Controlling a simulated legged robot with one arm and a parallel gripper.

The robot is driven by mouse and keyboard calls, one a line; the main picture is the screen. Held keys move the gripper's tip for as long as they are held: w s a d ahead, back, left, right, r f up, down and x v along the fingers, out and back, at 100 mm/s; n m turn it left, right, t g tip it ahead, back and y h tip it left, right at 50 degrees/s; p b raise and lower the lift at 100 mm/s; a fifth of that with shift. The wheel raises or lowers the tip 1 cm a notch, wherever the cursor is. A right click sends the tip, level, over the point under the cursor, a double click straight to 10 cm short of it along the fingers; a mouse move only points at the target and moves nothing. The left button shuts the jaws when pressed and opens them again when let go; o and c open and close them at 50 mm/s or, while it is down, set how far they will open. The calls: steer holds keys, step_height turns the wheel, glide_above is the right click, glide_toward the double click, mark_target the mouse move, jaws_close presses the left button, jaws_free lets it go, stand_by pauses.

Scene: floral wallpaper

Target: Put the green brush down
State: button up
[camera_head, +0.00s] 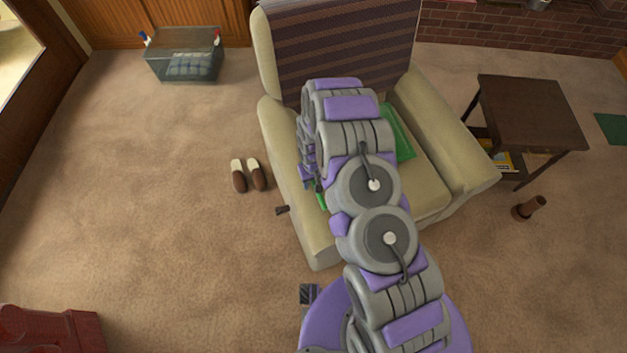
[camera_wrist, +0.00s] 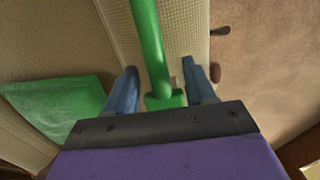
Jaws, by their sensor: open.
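The green brush (camera_wrist: 150,45) shows in the wrist view as a long green handle running between my two blue fingers. My gripper (camera_wrist: 161,80) is open, with a visible gap on each side of the handle. The brush appears over the cream armrest of the armchair (camera_head: 318,238); I cannot tell whether it rests on it. In the head view only a small green piece of the brush (camera_head: 321,199) shows beside my arm, which hides most of the gripper and the rest of the brush.
A flat green item (camera_head: 399,137) lies on the chair seat. Slippers (camera_head: 239,180) stand on the carpet left of the chair. A clear bin (camera_head: 185,62) is at the back left, a dark side table (camera_head: 530,108) at the right. The carpet at left is mostly clear.

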step_height(320, 180, up, 12)
steer(key=p, duration=0.3)
steer(key=s+d+r+m, duration=0.1)
steer(key=s+d+r, duration=0.2)
steer(key=r, duration=0.5)
steer(key=s+d+r, duration=0.2)
steer(key=s+r, duration=0.2)
steer(key=r, duration=0.3)
steer(key=s+d+r+m, duration=0.1)
steer(key=s+d+r, duration=0.2)
steer(key=r, duration=0.5)
steer(key=s+d+r, duration=0.2)
steer(key=s+r, duration=0.2)
steer(key=s, duration=0.4)
steer(key=s+d+r+m+g, duration=0.1)
steer(key=s+r, duration=0.3)
steer(key=s, duration=0.4)
steer(key=s+d+r+m, duration=0.1)
steer(key=s+d+r, duration=0.2)
steer(key=s+r, duration=0.2)
steer(key=s, duration=0.3)
steer(key=shift+s+d+g, duration=0.2)
steer(key=shift+s+g, duration=0.2)
steer(key=shift+o, duration=0.4)
